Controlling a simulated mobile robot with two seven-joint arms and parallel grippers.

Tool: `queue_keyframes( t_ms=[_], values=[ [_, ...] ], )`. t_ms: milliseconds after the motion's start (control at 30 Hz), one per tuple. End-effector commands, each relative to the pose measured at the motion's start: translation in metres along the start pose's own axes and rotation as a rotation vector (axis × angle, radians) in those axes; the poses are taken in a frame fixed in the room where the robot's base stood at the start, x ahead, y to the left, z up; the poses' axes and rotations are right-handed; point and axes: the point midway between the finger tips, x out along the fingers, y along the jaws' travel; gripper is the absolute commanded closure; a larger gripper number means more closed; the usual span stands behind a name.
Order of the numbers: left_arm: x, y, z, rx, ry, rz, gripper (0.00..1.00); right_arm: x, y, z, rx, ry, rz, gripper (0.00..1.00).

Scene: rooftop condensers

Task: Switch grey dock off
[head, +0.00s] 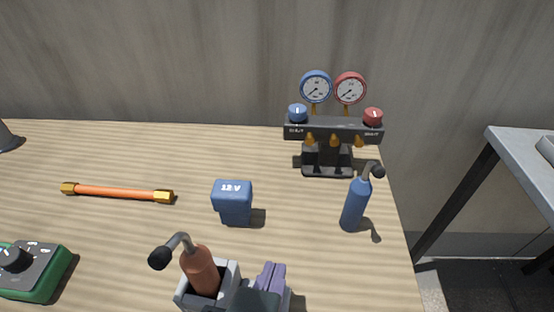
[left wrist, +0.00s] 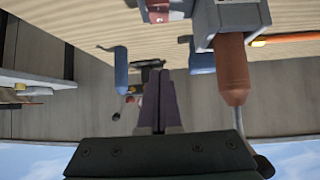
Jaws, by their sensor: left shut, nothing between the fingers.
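The grey dock (head: 230,275) stands at the front of the wooden table in the head view. A brown hand torch (head: 201,270) with a bent metal neck and black tip stands in it. My left gripper (head: 272,276) has purple fingers, shut and empty, just right of the dock and apart from it as far as I can tell. In the left wrist view the dock (left wrist: 238,15) is at the top right with the torch (left wrist: 232,70), beside the shut fingers (left wrist: 158,90). I cannot clearly make out the dock's switch. My right gripper is not in view.
A blue 12 V battery (head: 233,200) and a blue torch (head: 355,203) stand beyond. A gauge manifold (head: 333,130) is at the back. An orange rod (head: 117,193) and a green box with a knob (head: 35,272) lie left. A red-and-white thing (left wrist: 165,10) shows in the wrist view.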

Motion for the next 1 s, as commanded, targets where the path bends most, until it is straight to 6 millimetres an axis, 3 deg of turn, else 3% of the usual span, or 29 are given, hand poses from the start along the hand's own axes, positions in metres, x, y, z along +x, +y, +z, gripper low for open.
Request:
queue_keyframes(
  t_ms=[100,333,833,933,1000],
  values=[
    [-0.029,-0.001,-0.007,-0.003,-0.002,-0.001,1.0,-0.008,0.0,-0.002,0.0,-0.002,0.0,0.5],
    [-0.064,-0.001,-0.014,0.001,-0.002,-0.001,1.0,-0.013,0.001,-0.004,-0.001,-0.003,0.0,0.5],
    [-0.073,-0.001,-0.016,0.002,-0.002,-0.004,1.0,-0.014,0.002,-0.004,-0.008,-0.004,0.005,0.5],
    [-0.077,-0.016,-0.019,-0.003,-0.035,-0.034,1.0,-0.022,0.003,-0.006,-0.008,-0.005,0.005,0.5],
    [-0.084,-0.042,-0.024,-0.012,-0.1,-0.081,1.0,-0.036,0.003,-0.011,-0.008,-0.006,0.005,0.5]
  ],
)
